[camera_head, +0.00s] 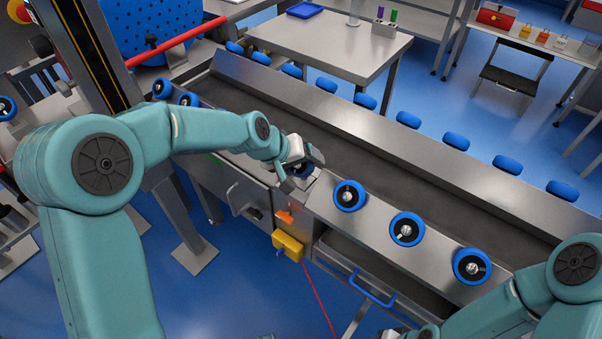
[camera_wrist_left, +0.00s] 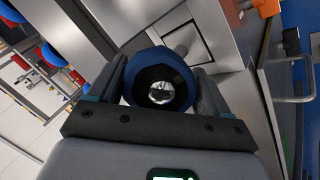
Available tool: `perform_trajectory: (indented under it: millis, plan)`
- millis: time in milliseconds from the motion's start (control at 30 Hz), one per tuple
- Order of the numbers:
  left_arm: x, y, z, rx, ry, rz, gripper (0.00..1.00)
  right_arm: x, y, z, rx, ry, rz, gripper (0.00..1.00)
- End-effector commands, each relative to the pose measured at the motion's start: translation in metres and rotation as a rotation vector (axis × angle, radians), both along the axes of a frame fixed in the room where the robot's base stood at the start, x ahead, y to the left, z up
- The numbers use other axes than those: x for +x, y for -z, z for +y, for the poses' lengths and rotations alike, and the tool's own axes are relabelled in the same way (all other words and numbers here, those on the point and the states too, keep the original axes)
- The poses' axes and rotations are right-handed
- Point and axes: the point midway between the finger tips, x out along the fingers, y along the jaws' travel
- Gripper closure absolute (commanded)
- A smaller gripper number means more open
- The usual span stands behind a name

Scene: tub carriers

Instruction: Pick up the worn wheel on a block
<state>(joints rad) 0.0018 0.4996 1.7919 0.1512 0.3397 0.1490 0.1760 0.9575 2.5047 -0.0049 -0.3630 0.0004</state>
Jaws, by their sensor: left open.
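The worn wheel is a blue ring with a dark inner face and a shiny metal hub. In the left wrist view the wheel (camera_wrist_left: 160,80) sits between the two fingers of my left gripper (camera_wrist_left: 158,88), which is open around it. In the head view the gripper (camera_head: 305,163) is over the conveyor's near edge and partly hides the wheel (camera_head: 302,171). A grey metal block (camera_wrist_left: 188,43) shows just beyond the wheel in the wrist view. Whether the fingers touch the wheel cannot be told. My right arm enters at lower right; its gripper is out of frame.
Several blue wheels with hubs, such as one near wheel (camera_head: 349,195), line the conveyor's (camera_head: 400,170) near rail. More blue rollers run along its far rail. A yellow box (camera_head: 287,246) and an open drawer with a blue handle (camera_head: 371,289) are at the front. A table (camera_head: 330,42) stands behind.

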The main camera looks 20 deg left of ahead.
Motion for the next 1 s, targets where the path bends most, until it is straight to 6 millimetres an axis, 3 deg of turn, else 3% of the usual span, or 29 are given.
perform_trajectory:
  millis: [133, 300, 533, 667, 1000]
  plan:
    - [0.000, -0.001, 0.000, 0.000, 0.000, 0.000, 0.25, 0.000, 0.000, 0.000, 0.000, 0.000, 0.000, 0.57]
    - [0.000, -0.001, 0.000, 0.000, 0.000, 0.000, 0.80, 0.000, 0.000, 0.000, 0.000, 0.000, 0.000, 0.57]
    - [0.000, -0.003, 0.000, 0.000, -0.001, -0.003, 0.80, 0.000, -0.001, 0.000, 0.000, 0.000, 0.000, 0.57]
    - [0.001, -0.018, 0.000, -0.001, 0.000, -0.005, 0.80, 0.000, -0.006, 0.000, 0.000, 0.000, 0.000, 0.57]
    - [0.001, -0.114, 0.000, 0.000, -0.001, -0.010, 0.80, 0.000, -0.028, 0.000, 0.000, 0.000, 0.000, 0.57]
